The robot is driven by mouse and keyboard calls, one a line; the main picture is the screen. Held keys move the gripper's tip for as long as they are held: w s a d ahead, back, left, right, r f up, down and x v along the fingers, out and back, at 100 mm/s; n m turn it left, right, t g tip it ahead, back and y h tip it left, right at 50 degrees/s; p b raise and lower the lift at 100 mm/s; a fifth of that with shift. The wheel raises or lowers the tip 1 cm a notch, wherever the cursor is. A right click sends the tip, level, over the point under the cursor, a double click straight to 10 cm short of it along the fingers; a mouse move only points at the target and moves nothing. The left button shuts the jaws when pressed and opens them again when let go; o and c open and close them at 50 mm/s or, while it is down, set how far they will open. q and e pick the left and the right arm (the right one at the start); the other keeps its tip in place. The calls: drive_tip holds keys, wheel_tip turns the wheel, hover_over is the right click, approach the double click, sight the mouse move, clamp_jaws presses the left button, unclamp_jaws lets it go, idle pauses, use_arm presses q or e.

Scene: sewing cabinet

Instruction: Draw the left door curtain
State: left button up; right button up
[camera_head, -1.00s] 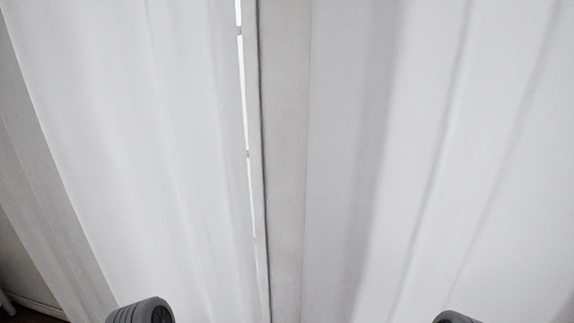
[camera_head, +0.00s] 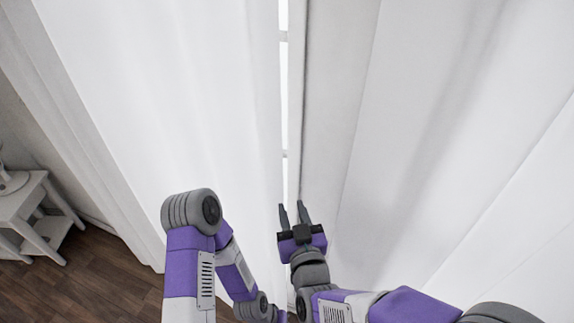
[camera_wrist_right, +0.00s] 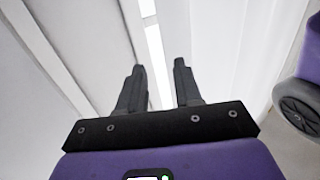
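The left white curtain (camera_head: 150,100) hangs in folds over the left half of the head view. The right white curtain (camera_head: 430,130) covers the right half. A narrow bright gap (camera_head: 284,90) runs between their edges. My right gripper (camera_head: 292,208) is at the lower end of this gap, fingers pointing up along it. In the right wrist view its two fingers (camera_wrist_right: 158,68) are apart with nothing between them, the bright strip showing behind. I cannot tell whether it touches a curtain. My left arm shows at lower left centre, but its gripper is not in view.
A small white side table (camera_head: 38,215) stands at the far left on the dark wooden floor (camera_head: 110,275). Free floor shows at the lower left, between the table and my left arm. The curtains fill the space ahead.

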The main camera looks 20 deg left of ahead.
sight(284, 189)
drive_tip(key=shift+r+p+x, duration=0.15)
drive_tip(key=shift+p+x, duration=0.05)
drive_tip(key=shift+x, duration=1)
drive_tip(key=shift+r+p+x, duration=0.15)
drive_tip(key=shift+p+x, duration=0.05)
drive_tip(key=shift+x, duration=1.05)
drive_tip(key=shift+r+p+x, duration=0.2)
drive_tip(key=shift+x, duration=1)
drive_tip(key=shift+a, duration=0.2)
clamp_jaws()
